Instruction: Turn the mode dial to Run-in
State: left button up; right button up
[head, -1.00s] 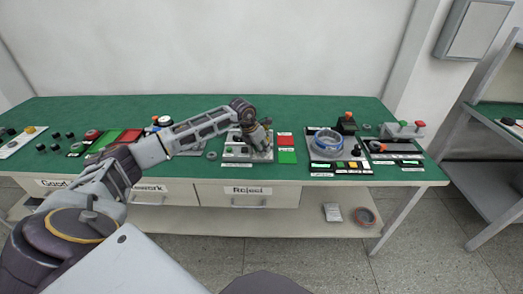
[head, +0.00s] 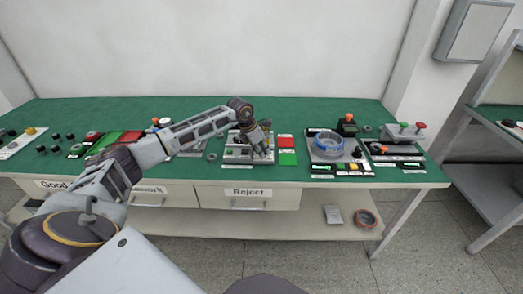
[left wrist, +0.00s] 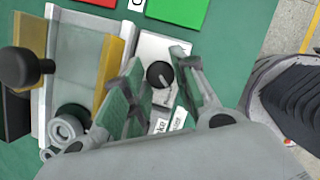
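The mode dial (left wrist: 160,74) is a black round knob with a pale pointer mark on a white plate (left wrist: 152,48), seen in the left wrist view. Labels on the plate are partly covered by my fingers, and I cannot read the full words. My left gripper (left wrist: 163,62) is open, with one finger on each side of the dial. Small gaps seem to show between fingers and dial; contact cannot be told. In the head view my left gripper (head: 262,150) points down over the grey fixture and hides the dial. My right gripper is not in view.
A grey fixture with yellow strips (left wrist: 110,65) and a black-knobbed lever (left wrist: 17,68) stand left of the dial. Red (head: 286,142) and green (head: 287,158) pads lie to the right. A blue-ringed hub motor (head: 327,144) stands further right.

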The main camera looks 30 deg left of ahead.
pick_arm(q)
jog(key=o, duration=0.4)
jog(key=shift+r, duration=0.15)
jog(key=v, duration=1.1)
jog(key=shift+s+a+r, duration=0.1)
jog(key=shift+s+r, duration=0.05)
jog(key=shift+r, duration=0.2)
jog(key=shift+f, duration=0.1)
dwell(0.3)
